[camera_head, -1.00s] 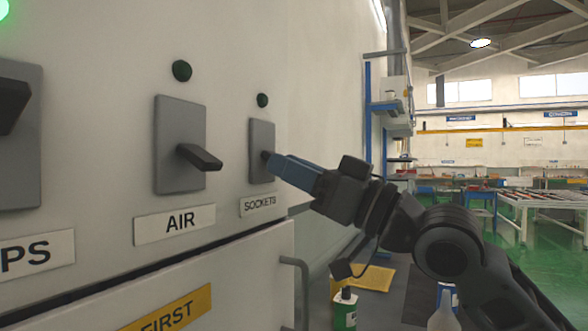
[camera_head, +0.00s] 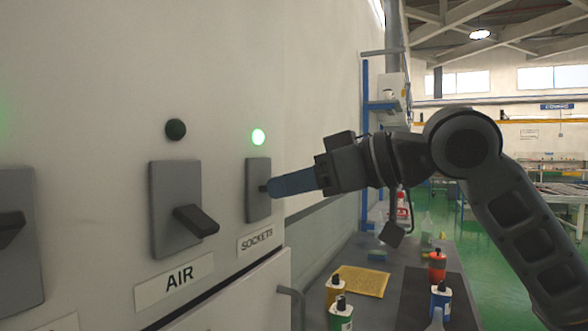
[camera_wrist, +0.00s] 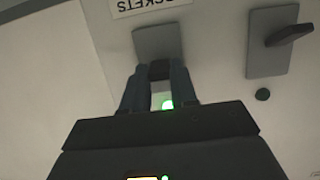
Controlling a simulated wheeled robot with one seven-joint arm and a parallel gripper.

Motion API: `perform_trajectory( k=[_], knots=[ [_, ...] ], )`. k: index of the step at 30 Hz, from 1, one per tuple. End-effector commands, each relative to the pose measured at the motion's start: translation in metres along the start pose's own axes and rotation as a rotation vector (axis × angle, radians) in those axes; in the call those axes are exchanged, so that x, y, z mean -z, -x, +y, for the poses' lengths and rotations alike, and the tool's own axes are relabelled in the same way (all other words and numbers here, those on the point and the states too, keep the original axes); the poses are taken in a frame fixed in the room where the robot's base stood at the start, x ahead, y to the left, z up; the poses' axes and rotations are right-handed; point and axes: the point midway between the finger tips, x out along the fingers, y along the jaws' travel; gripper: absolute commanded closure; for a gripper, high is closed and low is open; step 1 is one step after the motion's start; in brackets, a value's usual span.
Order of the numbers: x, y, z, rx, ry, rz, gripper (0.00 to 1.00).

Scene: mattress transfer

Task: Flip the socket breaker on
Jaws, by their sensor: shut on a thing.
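The sockets breaker (camera_head: 257,172) is a grey plate on the pale panel, above a label reading SOCKETS (camera_head: 255,240). The lamp (camera_head: 258,137) above it glows green. My gripper (camera_head: 268,188) is at the plate with its blue fingers shut on the dark breaker lever; the fingers hide most of the lever in the head view. In the wrist view, upside down, the lever (camera_wrist: 159,70) sits between the two fingers, and the green lamp shows between them.
The AIR breaker (camera_head: 175,225) is to the left, its lever pointing out and slightly down, its lamp (camera_head: 176,129) dark. Another breaker (camera_head: 20,250) is at the left edge. A cabinet handle (camera_head: 297,303) sticks out below. Bottles stand on a bench (camera_head: 378,250) at right.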

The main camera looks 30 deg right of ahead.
Motion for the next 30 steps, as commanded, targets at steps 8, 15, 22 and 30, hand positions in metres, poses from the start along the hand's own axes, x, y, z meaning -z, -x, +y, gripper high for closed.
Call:
perform_trajectory(
  k=[8, 15, 22, 30],
  knots=[
    [0.0127, -0.0009, -0.0006, 0.001, 0.003, -0.193, 1.0],
    [0.0166, -0.0019, -0.0004, 0.0, 0.002, -0.289, 1.0],
    [0.0176, -0.0022, 0.0, 0.0, 0.0, -0.324, 1.0],
    [0.0175, -0.0022, 0.0002, 0.0, 0.0, -0.328, 1.0]
  ],
)
